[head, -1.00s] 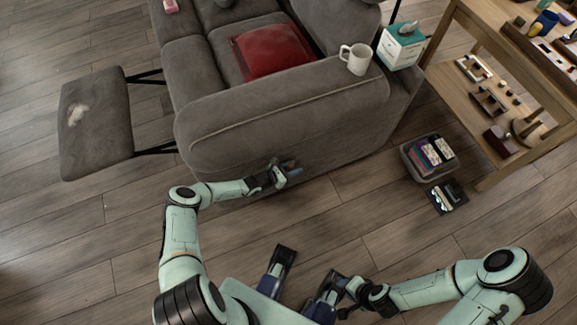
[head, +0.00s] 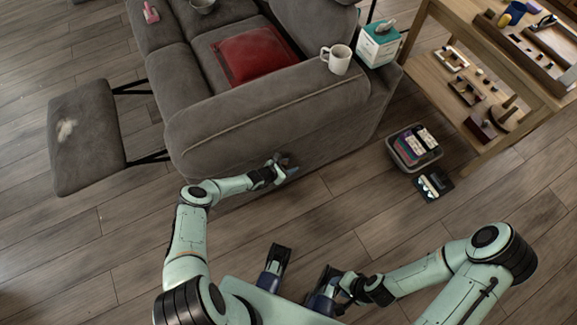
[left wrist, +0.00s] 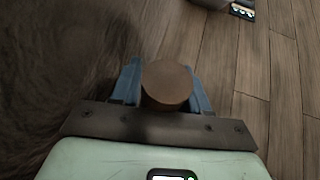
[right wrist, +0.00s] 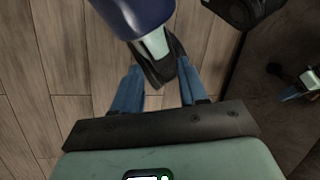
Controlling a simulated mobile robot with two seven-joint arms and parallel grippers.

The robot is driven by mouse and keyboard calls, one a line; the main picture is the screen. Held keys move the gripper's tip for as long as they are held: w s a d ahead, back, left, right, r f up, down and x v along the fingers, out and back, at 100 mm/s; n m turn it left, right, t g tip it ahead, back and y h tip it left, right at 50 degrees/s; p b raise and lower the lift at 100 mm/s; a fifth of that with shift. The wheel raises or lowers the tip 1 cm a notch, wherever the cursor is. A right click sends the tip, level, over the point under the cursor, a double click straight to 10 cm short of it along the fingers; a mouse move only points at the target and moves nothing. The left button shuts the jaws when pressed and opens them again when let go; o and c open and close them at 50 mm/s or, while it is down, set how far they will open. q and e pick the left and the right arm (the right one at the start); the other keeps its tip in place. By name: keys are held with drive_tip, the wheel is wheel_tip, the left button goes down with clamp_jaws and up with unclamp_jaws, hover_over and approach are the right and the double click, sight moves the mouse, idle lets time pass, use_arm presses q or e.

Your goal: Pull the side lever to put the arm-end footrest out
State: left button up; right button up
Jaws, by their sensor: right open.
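The grey sofa (head: 240,130) stands with its near arm toward me. Its arm-end footrest (head: 86,138) is out at the left, held away from the seat on dark metal struts. My left gripper (head: 286,169) is at the outer side of this arm. In the left wrist view the round brown end of the side lever (left wrist: 167,82) sits between the blue fingers, which look closed on its sides. The rest of the lever is hidden. My right gripper (head: 347,289) is open, low and away from the sofa; its spread blue fingers also show in the right wrist view (right wrist: 160,88).
A white mug (head: 337,60) and a tissue box (head: 378,43) stand on the sofa arm side. A red cushion (head: 248,52) lies on the seat. A grey bin (head: 410,165) and a wooden shelf table (head: 470,150) stand at the right.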

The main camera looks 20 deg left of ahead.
use_arm(q)
drive_tip(key=shift+o, duration=0.2)
drive_tip(key=p+v, duration=0.2)
drive_tip(key=v, duration=0.1)
drive_tip(key=p+v, duration=0.3)
drive_tip(key=shift+a+r+p, duration=0.1)
drive_tip(key=shift+r+p, duration=0.2)
drive_tip(key=shift+r, duration=0.15)
drive_tip(key=p+v, duration=0.3)
drive_tip(key=v, duration=0.3)
drive_tip(key=shift+s+f, duration=0.2)
drive_tip(key=shift+s, duration=0.4)
use_arm(e)
wheel_tip(320, 180, up, 8)
use_arm(q)
drive_tip(key=shift+a, duration=0.1)
use_arm(e)
drive_tip(key=shift+w, duration=0.1)
use_arm(q)
drive_tip(key=shift+a, duration=0.15)
drive_tip(key=s+a, duration=0.7)
drive_tip(key=s, duration=0.6)
drive_tip(key=shift+a+r+p, duration=0.2)
drive_tip(key=shift+a+p, duration=0.1)
use_arm(e)
drive_tip(key=shift+w+r, duration=0.15)
drive_tip(key=shift+r, duration=0.15)
